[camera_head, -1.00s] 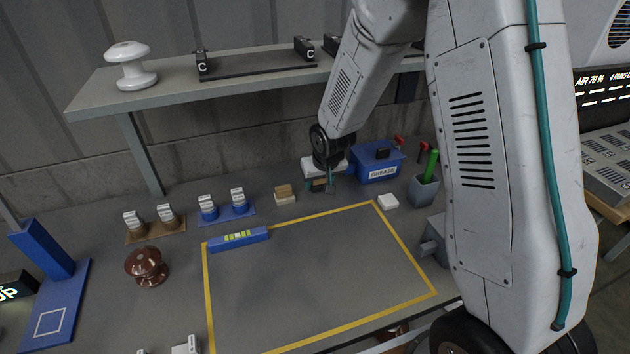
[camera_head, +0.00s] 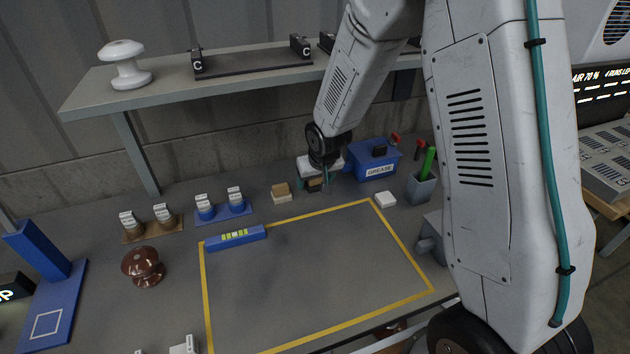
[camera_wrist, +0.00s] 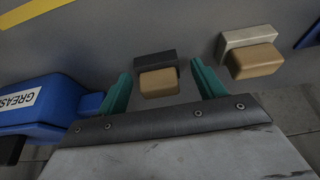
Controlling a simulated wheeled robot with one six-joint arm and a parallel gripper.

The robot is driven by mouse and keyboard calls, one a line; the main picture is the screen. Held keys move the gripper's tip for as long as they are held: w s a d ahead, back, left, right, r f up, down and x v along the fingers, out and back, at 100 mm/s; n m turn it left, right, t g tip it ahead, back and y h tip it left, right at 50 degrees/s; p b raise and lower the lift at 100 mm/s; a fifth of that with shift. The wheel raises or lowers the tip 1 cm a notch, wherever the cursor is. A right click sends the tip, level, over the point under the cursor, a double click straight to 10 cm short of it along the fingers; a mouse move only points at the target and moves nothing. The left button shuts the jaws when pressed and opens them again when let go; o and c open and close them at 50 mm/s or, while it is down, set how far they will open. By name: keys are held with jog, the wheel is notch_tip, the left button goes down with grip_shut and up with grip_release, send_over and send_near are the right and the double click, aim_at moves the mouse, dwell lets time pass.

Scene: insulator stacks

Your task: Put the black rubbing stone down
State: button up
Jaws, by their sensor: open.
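The black rubbing stone (camera_wrist: 155,58) is a dark block with a tan block (camera_wrist: 159,83) on it. It rests on the grey bench top between my gripper's two teal fingers, with a visible gap on each side. My gripper (camera_wrist: 160,75) is open. In the head view my gripper (camera_head: 315,183) is low at the back of the bench, and the stone is small and partly hidden there by the fingers.
A pale stone with a tan block (camera_head: 281,193) sits just left of my gripper. A blue grease box (camera_head: 376,160) stands close on the right, with a grey cup (camera_head: 421,187) and a white block (camera_head: 385,200) beyond. The yellow-outlined area is mostly clear, with a blue level (camera_head: 236,238) at its edge.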

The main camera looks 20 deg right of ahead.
jog(key=s+d+r+g, duration=0.1)
jog(key=s+d+r, duration=0.1)
jog(key=s+r, duration=1.6)
jog(key=s+r+g, duration=0.1)
jog(key=s+r, duration=0.3)
jog(key=s, duration=0.5)
jog(key=s+d+r+g, duration=0.1)
jog(key=s+r, duration=0.3)
jog(key=s, duration=0.4)
jog(key=shift+s, duration=0.35)
jog(key=shift+o, duration=0.5)
jog(key=shift+f, duration=0.1)
